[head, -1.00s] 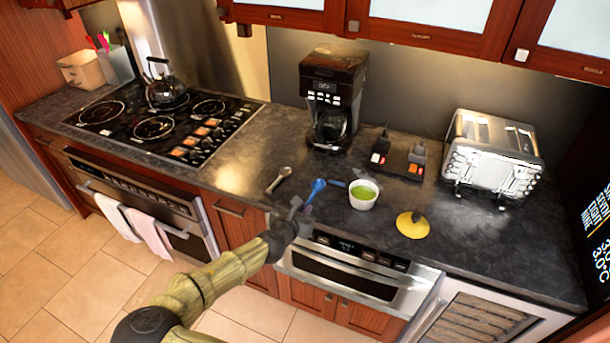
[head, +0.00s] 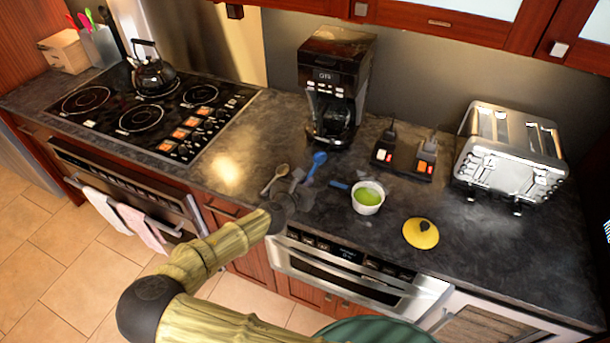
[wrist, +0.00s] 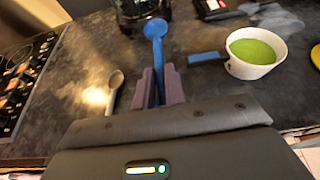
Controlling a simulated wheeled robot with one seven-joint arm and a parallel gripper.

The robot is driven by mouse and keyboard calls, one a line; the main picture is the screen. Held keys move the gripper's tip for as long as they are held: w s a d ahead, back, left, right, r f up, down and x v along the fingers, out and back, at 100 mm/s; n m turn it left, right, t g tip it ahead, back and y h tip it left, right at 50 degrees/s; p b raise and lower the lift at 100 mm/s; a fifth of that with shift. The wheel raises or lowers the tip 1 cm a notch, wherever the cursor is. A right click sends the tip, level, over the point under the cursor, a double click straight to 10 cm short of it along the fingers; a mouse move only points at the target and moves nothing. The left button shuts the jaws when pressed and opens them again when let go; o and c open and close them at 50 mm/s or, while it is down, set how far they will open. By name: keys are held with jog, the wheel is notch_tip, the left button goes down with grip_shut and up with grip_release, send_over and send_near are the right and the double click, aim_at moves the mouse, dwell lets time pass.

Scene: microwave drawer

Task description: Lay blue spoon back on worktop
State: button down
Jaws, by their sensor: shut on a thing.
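The blue spoon (head: 318,160) is in my gripper (head: 298,185), over the front part of the dark worktop (head: 405,250). In the wrist view the blue spoon (wrist: 156,45) points away from me, its handle between the two fingers of my gripper (wrist: 159,85), which are shut on it. I cannot tell whether the spoon touches the worktop. A grey-brown spoon (head: 275,178) lies just left of my gripper; it also shows in the wrist view (wrist: 115,90).
A white bowl of green contents (head: 367,197) with a blue piece (head: 338,184) beside it stands right of my gripper. A yellow lid (head: 421,233) lies further right. The coffee maker (head: 335,85) stands behind, the toaster (head: 510,155) at right, the stove (head: 150,110) at left.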

jog(key=shift+s, duration=0.15)
notch_tip(320, 180, down, 7)
jog(key=b, duration=0.6)
jog(key=shift+r, duration=0.2)
jog(key=shift+f+b, duration=0.45)
jog(key=shift+f, duration=0.7)
jog(key=shift+w+f, duration=0.15)
jog(key=shift+w, duration=0.05)
jog(key=shift+s+a, duration=0.15)
jog(key=shift+s, duration=0.05)
jog(key=shift+w+d+f, duration=0.1)
jog(key=shift+d+f, duration=0.05)
jog(key=shift+d, duration=0.05)
jog(key=shift+f, duration=0.15)
